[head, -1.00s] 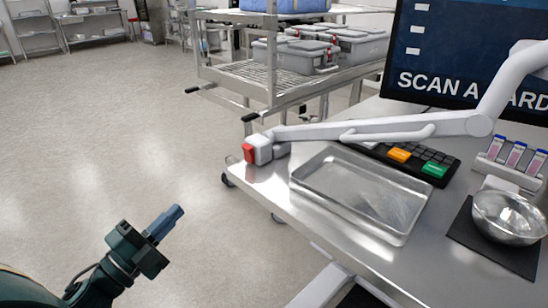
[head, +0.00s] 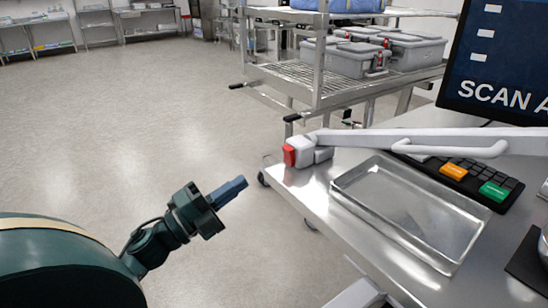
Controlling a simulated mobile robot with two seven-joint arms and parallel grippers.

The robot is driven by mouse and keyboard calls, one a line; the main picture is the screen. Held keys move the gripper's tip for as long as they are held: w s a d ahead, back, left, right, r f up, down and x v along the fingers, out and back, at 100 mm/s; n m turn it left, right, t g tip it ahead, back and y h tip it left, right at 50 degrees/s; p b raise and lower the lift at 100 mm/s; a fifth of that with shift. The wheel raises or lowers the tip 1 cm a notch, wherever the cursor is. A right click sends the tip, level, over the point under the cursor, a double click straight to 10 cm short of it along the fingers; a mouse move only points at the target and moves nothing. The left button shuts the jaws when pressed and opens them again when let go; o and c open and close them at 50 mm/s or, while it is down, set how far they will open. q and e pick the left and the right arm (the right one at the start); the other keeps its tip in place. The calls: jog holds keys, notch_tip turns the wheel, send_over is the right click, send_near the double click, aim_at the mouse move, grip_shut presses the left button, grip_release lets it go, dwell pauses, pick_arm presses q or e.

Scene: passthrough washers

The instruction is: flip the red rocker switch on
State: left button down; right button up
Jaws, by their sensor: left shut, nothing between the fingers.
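The red rocker switch (head: 289,155) is on the left face of a small white box (head: 301,151) at the far left corner of the steel table. Its rocker position is too small to tell. My left gripper (head: 243,182) is shut and empty, with its blue-grey fingers together. In the picture it is left of and below the switch, over the floor, and apart from it. The fingers point up and right, roughly toward the box. My right gripper is not in view.
A white arm (head: 420,140) reaches over the steel table (head: 330,208) behind a shallow metal tray (head: 408,212). A keyboard (head: 470,180) and a screen (head: 500,70) are at right. A wire-shelf cart (head: 290,85) with grey bins stands behind. The floor at left is open.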

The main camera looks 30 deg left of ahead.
aim_at(286, 151)
pick_arm(q)
jog(key=p+x, duration=0.1)
jog(key=x, duration=0.8)
jog(key=shift+w+r, duration=0.15)
jog(key=shift+r, duration=0.05)
jog(key=shift+w+d, duration=0.15)
jog(key=shift+w, duration=0.2)
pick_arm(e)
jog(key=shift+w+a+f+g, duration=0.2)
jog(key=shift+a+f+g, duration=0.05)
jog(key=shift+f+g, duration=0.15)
pick_arm(q)
jog(key=shift+r, duration=0.1)
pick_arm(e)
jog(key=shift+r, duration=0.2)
